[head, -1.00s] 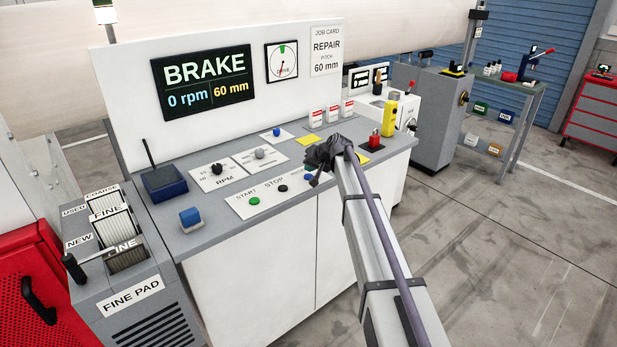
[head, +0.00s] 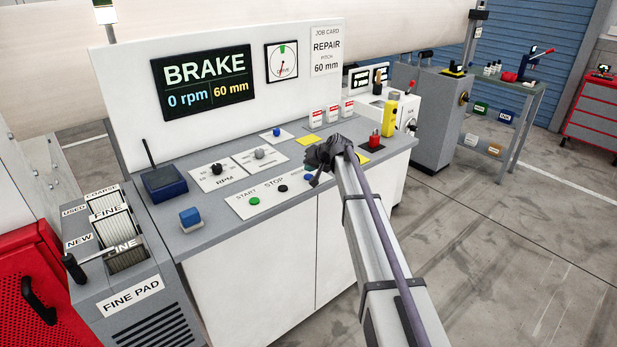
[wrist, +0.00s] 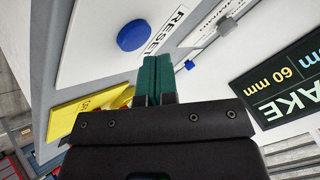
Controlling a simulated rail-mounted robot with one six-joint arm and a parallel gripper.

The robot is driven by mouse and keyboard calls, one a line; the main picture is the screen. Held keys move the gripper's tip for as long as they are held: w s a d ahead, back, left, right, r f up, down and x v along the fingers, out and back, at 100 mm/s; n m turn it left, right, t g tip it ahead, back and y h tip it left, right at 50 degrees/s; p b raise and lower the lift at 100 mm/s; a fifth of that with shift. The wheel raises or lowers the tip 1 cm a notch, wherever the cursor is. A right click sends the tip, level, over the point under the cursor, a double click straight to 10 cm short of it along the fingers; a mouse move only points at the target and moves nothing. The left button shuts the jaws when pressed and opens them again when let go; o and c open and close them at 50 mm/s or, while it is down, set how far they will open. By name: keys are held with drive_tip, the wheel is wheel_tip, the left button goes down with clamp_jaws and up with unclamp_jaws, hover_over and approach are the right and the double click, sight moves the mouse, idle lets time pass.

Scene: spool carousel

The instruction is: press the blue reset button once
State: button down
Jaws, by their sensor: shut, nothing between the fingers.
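The blue reset button (wrist: 137,34) is a round disc on a white plate, with RESET printed beside it in the wrist view. In the head view, the blue button (head: 308,177) shows at the right end of the START and STOP plate, close to my arm's end. My gripper (wrist: 158,62) has its teal fingers shut together and empty. The fingertips appear beside the button, apart from it in the picture. Their height above the plate is hard to tell. In the head view my wrist hides the fingers.
A green button (head: 254,201) and a black button (head: 282,189) sit on the same plate. A red button (head: 375,139) stands behind my wrist. Black (head: 216,169) and grey (head: 259,154) knobs lie farther back. A blue block (head: 190,217) stands near the front edge. The screen (head: 205,82) reads BRAKE, 0 rpm.

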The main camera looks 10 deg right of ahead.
sight(310, 176)
drive_tip(key=shift+f+b, duration=0.4)
drive_tip(key=shift+f+b, duration=0.4)
idle(0.6)
drive_tip(key=shift+r+p, duration=0.8)
wheel_tip(310, 176, up, 5)
drive_tip(key=p, duration=0.5)
drive_tip(key=shift+r, duration=0.15)
idle(0.4)
